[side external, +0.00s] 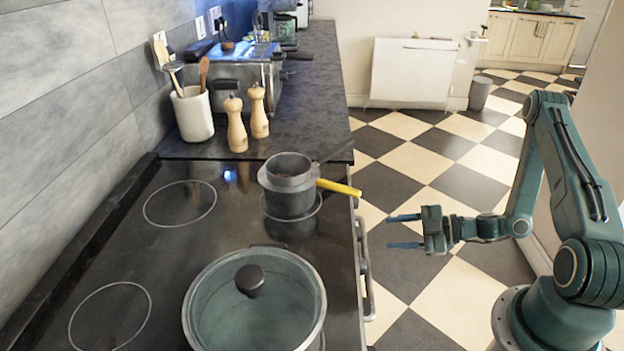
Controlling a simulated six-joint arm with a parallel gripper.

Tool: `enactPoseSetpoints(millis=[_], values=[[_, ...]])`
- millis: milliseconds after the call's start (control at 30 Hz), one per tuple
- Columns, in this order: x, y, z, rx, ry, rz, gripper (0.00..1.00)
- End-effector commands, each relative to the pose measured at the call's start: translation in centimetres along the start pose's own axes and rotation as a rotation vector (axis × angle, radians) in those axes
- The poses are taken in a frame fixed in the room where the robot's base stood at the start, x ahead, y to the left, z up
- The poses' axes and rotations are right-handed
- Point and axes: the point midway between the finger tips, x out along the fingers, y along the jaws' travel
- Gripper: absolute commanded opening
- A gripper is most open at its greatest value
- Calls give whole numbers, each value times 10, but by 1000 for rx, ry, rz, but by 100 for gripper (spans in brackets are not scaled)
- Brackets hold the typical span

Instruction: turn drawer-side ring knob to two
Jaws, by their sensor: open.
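My gripper (392,232) is open and empty, its two fingers pointing left toward the front of the black cooktop (145,250). It hangs over the checkered floor, apart from the stove front. A metal rail handle (368,275) runs along that front, to the left of and below the fingers. The front face with its knobs is turned away from this view, so I cannot make out the ring knob or its setting.
A grey saucepan (288,198) with a yellow handle pointing toward my gripper stands on a ring. A large pot (318,325) with a glass lid is at the front. Pepper mills (236,128) and a utensil crock (193,115) stand behind. The floor around my gripper is clear.

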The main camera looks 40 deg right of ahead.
Motion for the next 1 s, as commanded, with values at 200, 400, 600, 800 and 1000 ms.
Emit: enactPoseSetpoints(millis=[200,400,600,800,1000], values=[[16,0,0,-1,2,-2,47],[30,-1,0,0,2,-3,47],[44,0,0,-1,1,-3,47],[58,0,0,-1,2,-2,47],[72,-1,0,-1,1,-3,47]])
